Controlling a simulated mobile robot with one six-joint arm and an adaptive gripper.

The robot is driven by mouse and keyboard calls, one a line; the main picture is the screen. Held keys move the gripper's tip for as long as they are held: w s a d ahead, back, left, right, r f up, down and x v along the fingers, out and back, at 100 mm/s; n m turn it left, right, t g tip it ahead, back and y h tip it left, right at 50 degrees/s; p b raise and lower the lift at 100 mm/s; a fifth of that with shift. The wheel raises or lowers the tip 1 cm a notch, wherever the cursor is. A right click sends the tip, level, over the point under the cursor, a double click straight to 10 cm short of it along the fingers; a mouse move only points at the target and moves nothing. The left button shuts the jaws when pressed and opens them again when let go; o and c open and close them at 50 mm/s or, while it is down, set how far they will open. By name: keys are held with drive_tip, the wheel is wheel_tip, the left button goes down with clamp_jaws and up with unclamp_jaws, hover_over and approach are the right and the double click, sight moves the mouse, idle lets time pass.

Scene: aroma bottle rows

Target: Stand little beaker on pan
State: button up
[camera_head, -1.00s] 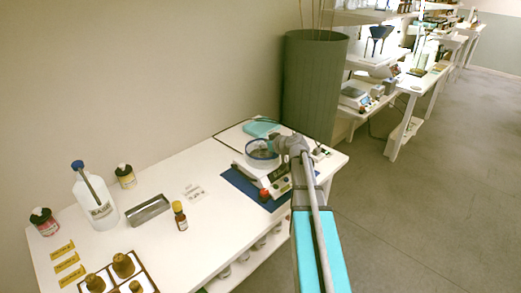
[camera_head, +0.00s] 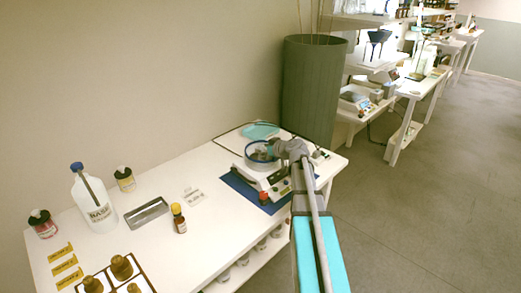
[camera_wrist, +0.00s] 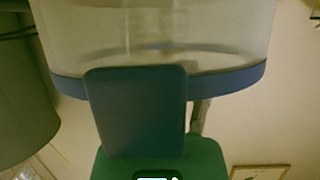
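A white balance (camera_head: 265,177) stands on a blue mat on the bench in the head view. A round clear-walled ring with a blue rim (camera_head: 248,161) sits on its top, around the pan area. My gripper (camera_head: 272,152) is at the ring's right side, with its end over the rim. Small grey and teal shapes show inside the ring, too small to tell apart. In the wrist view the clear wall and blue rim (camera_wrist: 230,82) fill the top, behind a dark blue finger pad (camera_wrist: 135,112). I cannot make out the little beaker or the finger gap.
A red-capped object (camera_head: 264,197) stands at the balance's front. A brown bottle (camera_head: 179,218), metal tray (camera_head: 147,212), white wash bottle (camera_head: 95,205) and two jars are farther left. A tall green bin (camera_head: 312,90) stands behind the bench. A teal dish (camera_head: 260,131) lies behind the balance.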

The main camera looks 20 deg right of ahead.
drive_tip(key=o, duration=0.3)
drive_tip(key=shift+s+a+f, duration=0.1)
drive_tip(key=shift+a+f, duration=0.1)
drive_tip(key=shift+f, duration=0.1)
drive_tip(key=shift+o, duration=0.2)
drive_tip(key=shift+r, duration=0.15)
drive_tip(key=shift+w+r+p, duration=0.25)
drive_tip(key=shift+p, duration=0.35)
drive_tip(key=p+v, duration=0.4)
drive_tip(key=v, duration=0.8)
drive_tip(key=shift+d+p, duration=0.2)
drive_tip(key=shift+p, duration=0.1)
drive_tip(key=shift+w, duration=0.1)
